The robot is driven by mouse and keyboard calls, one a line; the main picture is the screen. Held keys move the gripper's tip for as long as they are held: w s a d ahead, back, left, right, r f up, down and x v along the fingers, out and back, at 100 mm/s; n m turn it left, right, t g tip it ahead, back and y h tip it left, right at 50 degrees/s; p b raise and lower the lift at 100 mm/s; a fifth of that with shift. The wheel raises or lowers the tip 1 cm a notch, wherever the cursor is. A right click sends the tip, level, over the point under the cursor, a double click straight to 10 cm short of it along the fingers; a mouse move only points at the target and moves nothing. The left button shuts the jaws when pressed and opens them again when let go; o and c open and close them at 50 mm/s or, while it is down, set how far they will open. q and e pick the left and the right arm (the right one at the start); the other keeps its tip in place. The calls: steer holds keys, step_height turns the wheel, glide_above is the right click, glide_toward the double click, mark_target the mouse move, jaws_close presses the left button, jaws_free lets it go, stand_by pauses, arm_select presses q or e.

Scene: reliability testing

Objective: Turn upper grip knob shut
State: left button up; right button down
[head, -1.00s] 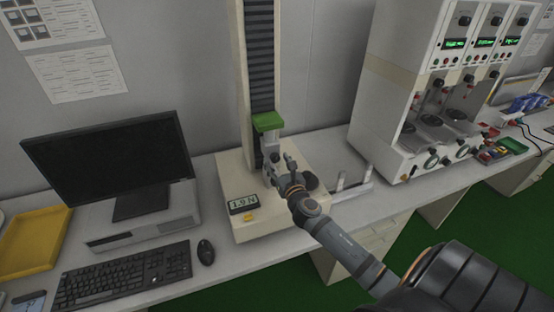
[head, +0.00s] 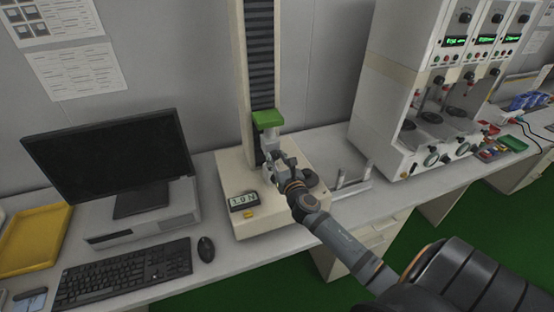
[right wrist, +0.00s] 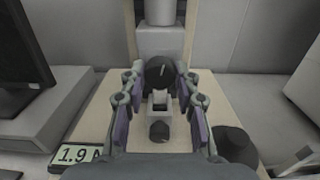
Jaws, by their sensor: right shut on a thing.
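The tester's upper grip knob (right wrist: 158,77) is a round black knob with a pale mark, at the top middle of the right wrist view. My right gripper (right wrist: 160,84) has a finger on each side of it and is shut on it. In the head view my right gripper (head: 275,162) is at the grip below the green block (head: 267,118) and hides the knob. A smaller black lower knob (right wrist: 159,131) sits below the grey grip jaws (right wrist: 159,102). My left gripper is not in view.
The tester base (head: 240,224) has a display (head: 242,199) reading 1.9 N and a large black knob (right wrist: 235,146) at the right. A monitor (head: 110,170) and keyboard (head: 125,274) are to the left. A metal bracket (head: 352,182) and a white multi-station instrument (head: 385,110) stand to the right.

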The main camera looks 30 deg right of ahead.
steer(key=shift+m, duration=0.3)
steer(key=m+b, duration=0.1)
steer(key=m, duration=0.3)
steer(key=shift+m, duration=0.3)
steer(key=m+b, duration=0.2)
steer(key=m, duration=0.3)
steer(key=shift+m, duration=0.3)
steer(key=m+b, duration=0.1)
steer(key=m, duration=0.4)
steer(key=shift+b, duration=0.4)
steer(key=m+b, duration=0.1)
steer(key=m, duration=0.4)
steer(key=shift+m+b, duration=0.3)
steer(key=shift+m, duration=0.1)
steer(key=c, duration=1)
jaws_free()
